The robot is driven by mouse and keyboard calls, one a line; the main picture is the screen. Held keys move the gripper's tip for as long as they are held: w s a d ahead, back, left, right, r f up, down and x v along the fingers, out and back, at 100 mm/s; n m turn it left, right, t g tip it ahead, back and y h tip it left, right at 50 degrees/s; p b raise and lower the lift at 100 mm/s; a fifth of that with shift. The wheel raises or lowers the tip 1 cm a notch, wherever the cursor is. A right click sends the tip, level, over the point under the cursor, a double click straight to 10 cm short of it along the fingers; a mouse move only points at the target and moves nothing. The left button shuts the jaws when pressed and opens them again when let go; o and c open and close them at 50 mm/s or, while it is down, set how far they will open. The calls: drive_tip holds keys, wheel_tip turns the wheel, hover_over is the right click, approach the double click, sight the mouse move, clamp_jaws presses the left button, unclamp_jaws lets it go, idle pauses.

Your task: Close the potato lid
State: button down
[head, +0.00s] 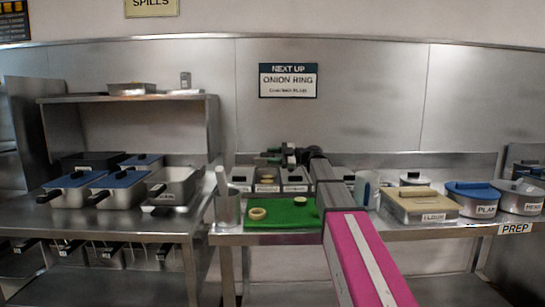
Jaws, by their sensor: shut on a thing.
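My pink and grey arm reaches forward past the green cutting board. My gripper (288,157) is small, dark and far off, above the row of small metal bins at the back of the board. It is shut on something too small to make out. The bins are a left one (241,178), a middle one (267,182) with pale food, and a right one (295,181) beneath the gripper. Their labels are too small to read, so I cannot tell which is potato. I cannot make out a potato lid; my arm hides part of this area.
The green board (280,222) holds onion pieces (257,213). A steel cup (229,208) stands left of it. Right are a flour box (426,204) and blue-lidded pot (472,197). Blue-lidded fryer pans (117,184) stand left, with a gap between the tables.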

drive_tip(key=c, duration=0.9)
unclamp_jaws()
drive_tip(key=d, duration=1)
drive_tip(key=shift+d, duration=0.4)
drive_tip(key=shift+a, duration=0.1)
